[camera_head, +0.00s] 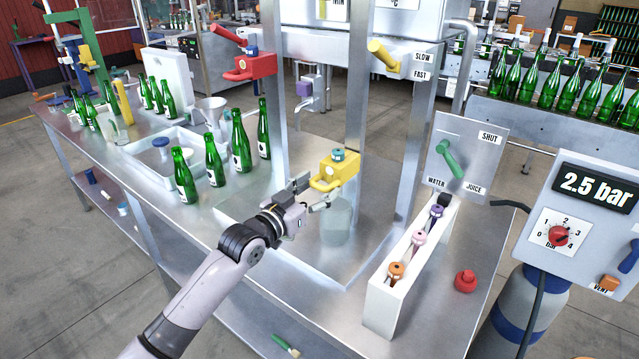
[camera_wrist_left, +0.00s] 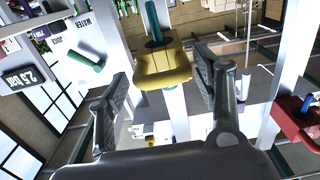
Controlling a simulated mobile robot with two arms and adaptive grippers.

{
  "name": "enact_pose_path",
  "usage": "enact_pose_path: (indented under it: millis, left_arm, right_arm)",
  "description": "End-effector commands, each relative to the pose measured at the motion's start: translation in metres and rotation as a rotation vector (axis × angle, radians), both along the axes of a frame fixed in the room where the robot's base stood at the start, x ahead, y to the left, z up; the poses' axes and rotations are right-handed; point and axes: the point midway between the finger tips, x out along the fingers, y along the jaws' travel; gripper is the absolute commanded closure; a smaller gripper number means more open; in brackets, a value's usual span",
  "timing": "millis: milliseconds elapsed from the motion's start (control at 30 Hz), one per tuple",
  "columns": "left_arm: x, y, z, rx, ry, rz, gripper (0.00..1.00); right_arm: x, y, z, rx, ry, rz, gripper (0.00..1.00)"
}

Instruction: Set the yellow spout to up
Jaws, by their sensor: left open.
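The yellow spout (camera_head: 335,172) is a yellow block with a teal knob on top, mounted on a metal post above a clear glass jar (camera_head: 336,222). My left gripper (camera_head: 306,194) is open just in front of it, on its left side in the head view. In the left wrist view the yellow spout (camera_wrist_left: 163,68) shows ahead, between the two spread fingers of my left gripper (camera_wrist_left: 163,92), with its teal part above. I see no finger clearly touching it. My right gripper is not in view.
A red spout (camera_head: 250,66) and a purple one (camera_head: 305,88) are on the frame behind. A yellow lever (camera_head: 383,55) sits by SLOW/FAST labels. Green bottles (camera_head: 214,160) stand left. A white rack (camera_head: 410,265), a green valve lever (camera_head: 450,158) and a red knob (camera_head: 466,281) are right.

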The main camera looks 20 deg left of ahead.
Motion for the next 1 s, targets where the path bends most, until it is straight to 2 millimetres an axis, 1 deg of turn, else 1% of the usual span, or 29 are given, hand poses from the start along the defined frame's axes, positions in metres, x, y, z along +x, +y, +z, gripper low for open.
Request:
enact_pose_path:
  millis: [33, 133, 433, 1000]
  left_arm:
    - [0.0041, -0.0016, 0.0011, 0.0, 0.0, 0.0, 0.4]
    - [0.0084, -0.0033, 0.0004, 0.001, 0.0, 0.0, 0.4]
    - [0.0094, -0.0037, -0.0003, 0.0, 0.001, 0.0, 0.41]
    - [0.0091, -0.004, -0.0005, -0.001, 0.001, -0.001, 0.79]
  right_arm:
    - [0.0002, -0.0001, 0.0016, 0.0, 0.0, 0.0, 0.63]
    - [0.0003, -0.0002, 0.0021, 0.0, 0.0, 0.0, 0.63]
    - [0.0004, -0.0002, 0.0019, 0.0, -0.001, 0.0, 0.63]
    - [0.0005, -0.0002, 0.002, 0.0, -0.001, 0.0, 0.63]
